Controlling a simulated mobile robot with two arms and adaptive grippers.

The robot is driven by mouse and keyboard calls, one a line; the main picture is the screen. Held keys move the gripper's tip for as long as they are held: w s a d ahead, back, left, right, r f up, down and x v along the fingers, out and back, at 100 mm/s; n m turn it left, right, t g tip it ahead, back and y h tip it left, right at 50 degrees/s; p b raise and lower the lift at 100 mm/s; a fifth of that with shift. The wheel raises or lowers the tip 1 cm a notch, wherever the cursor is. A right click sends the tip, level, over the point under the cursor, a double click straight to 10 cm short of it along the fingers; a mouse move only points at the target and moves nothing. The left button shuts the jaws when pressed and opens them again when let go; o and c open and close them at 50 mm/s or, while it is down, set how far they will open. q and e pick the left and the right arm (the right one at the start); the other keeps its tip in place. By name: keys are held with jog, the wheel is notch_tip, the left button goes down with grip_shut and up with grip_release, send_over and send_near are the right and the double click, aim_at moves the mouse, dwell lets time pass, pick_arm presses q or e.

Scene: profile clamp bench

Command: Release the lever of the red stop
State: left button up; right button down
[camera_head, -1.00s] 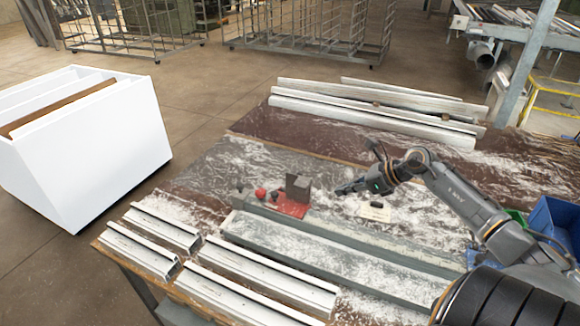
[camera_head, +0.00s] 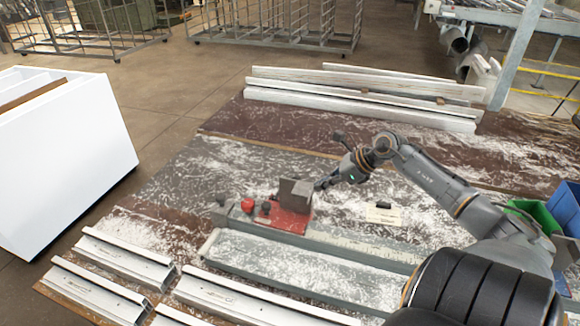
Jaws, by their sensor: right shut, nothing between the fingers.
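The red stop (camera_head: 284,219) sits on the grey rail (camera_head: 345,245) at the middle of the bench, with an upright grey block (camera_head: 294,194) on it. At its left are a red knob (camera_head: 248,205) and a dark knob (camera_head: 265,208); which part is the lever is too small to tell. My right gripper (camera_head: 321,185) comes in from the right, shut and empty, close beside the right side of the grey block. Whether it touches the block I cannot tell. My left gripper is not in view.
White profiles (camera_head: 245,297) lie along the front of the bench, and long pale bars (camera_head: 360,105) lie at the back. A small pale label block (camera_head: 383,215) lies right of the stop. Pale shavings cover much of the top.

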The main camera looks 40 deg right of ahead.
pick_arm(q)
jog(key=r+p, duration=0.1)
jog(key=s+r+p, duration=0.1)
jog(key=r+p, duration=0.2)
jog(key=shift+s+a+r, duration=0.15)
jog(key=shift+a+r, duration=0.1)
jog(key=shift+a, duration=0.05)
pick_arm(e)
jog(key=w+a+f, duration=0.3)
jog(key=w+a, duration=0.1)
jog(key=w, duration=0.3)
jog(key=shift+w+f, duration=0.15)
jog(key=shift+f, duration=0.05)
jog(key=shift+r+n+t+h, duration=0.3)
jog(key=shift+r+h, duration=0.1)
jog(key=shift+h, duration=0.1)
dwell(0.3)
